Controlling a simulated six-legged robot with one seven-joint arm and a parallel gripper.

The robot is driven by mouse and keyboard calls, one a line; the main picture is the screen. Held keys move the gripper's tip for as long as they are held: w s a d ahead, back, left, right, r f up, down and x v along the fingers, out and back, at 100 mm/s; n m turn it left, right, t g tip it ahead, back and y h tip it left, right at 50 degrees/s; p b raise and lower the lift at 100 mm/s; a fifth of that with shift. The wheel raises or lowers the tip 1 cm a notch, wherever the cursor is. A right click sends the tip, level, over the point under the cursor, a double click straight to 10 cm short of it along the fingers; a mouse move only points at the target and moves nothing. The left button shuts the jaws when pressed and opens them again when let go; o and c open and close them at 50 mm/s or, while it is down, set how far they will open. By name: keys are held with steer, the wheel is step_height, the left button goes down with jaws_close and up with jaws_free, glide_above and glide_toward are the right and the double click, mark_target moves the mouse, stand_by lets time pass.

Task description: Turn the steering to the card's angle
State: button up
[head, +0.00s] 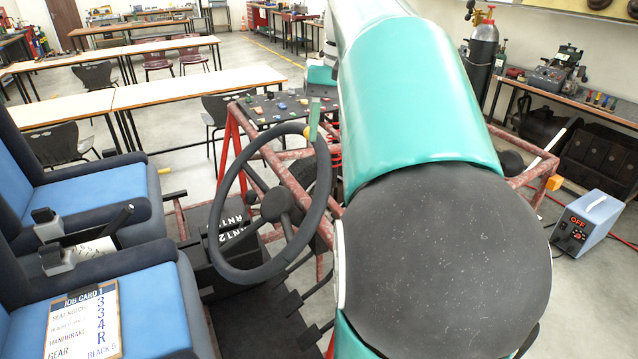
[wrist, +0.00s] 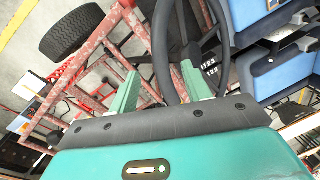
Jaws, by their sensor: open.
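The dark steering wheel (head: 216,222) stands tilted on its column in the kart frame, with a yellow mark (head: 308,132) at the top of its rim. My gripper (head: 314,122) is at the upper right of the rim; one green finger shows there, the rest is hidden by my arm. In the wrist view my gripper (wrist: 160,88) is open, with the wheel rim (wrist: 163,50) between its two fingers. I cannot tell whether either finger touches it. The job card (head: 84,318) lies on the near blue seat, showing 3, 3, 4, R and "BLACK 5"; one label is too blurred to read.
Blue seats (head: 90,190) with levers between them stand left of the wheel. Red frame tubes (head: 232,140) surround the wheel. A dark table with small coloured parts (head: 285,105) is behind it. A blue-grey box reading "OFF" (head: 588,222) stands on the floor at right.

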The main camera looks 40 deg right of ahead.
mark_target(324, 175)
steer(key=f, duration=0.4)
steer(key=a+f, duration=0.1)
steer(key=f, duration=0.3)
steer(key=w+f, duration=0.1)
steer(key=f, duration=0.3)
steer(key=shift+a, duration=0.2)
jaws_close()
